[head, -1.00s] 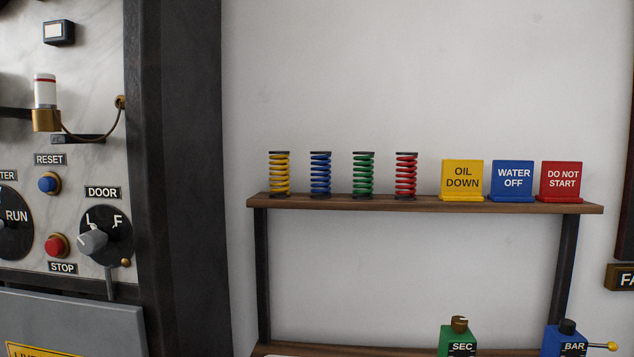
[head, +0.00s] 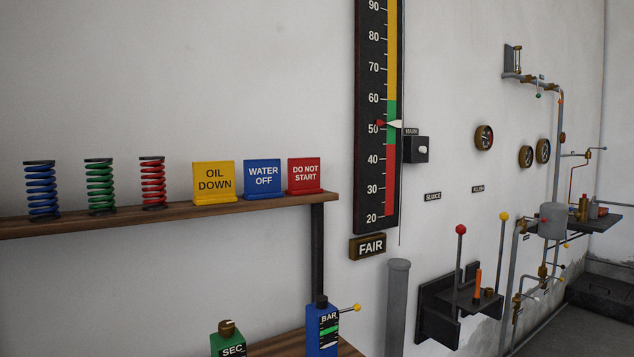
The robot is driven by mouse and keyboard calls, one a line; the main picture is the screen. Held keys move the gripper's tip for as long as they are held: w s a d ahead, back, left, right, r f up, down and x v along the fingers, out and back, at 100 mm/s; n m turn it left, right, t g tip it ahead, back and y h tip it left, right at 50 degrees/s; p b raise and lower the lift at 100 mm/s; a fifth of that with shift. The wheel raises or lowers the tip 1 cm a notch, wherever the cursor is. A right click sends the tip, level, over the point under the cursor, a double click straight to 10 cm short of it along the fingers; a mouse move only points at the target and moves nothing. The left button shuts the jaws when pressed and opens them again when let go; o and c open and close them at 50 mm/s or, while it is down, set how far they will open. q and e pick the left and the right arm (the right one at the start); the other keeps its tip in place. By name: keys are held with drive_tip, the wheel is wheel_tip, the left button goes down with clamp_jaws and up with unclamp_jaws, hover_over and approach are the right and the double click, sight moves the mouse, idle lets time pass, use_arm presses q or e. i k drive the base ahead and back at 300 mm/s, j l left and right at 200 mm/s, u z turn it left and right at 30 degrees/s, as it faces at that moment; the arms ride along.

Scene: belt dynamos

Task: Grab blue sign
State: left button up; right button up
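The blue sign (head: 262,178), lettered "WATER OFF", stands upright on the upper wooden shelf (head: 120,218) in the head view. A yellow "OIL DOWN" sign (head: 214,182) stands to its left. Neither of my grippers shows in the head view.
Blue (head: 42,189), green (head: 100,186) and red (head: 153,183) springs stand left of the signs. Below are a green SEC device (head: 228,341) and a blue BAR device (head: 322,331). A grey post (head: 396,305), a tall gauge (head: 375,120) and levers (head: 460,260) lie right.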

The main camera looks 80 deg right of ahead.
sight(263, 177)
drive_tip(key=z, duration=1.35)
